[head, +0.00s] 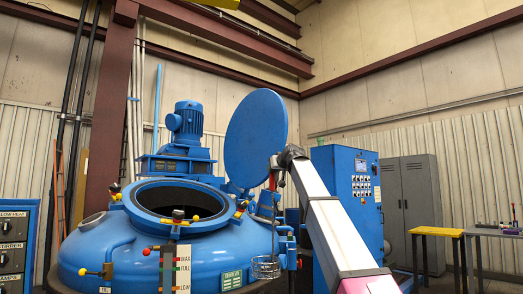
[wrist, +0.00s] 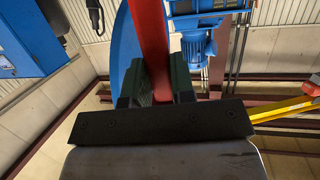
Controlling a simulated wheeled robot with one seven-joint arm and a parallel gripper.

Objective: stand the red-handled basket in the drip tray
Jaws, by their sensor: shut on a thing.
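The basket (head: 265,267) is a small wire basket hanging low in front of the blue furnace's right side in the head view. Its red handle (head: 272,184) rises to my gripper (head: 275,166) at the end of my arm. In the wrist view the red handle (wrist: 153,45) runs between the dark green fingers of my gripper (wrist: 156,86), which is shut on it. The basket itself is out of the wrist view. I cannot make out a drip tray in either view.
The blue furnace (head: 165,245) has a round open mouth, with its blue lid (head: 256,138) raised beside it. A blue control cabinet (head: 350,185) and grey lockers (head: 409,205) stand behind my arm. A yellow-topped table (head: 437,232) and a grey table (head: 492,233) with small items stand at right.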

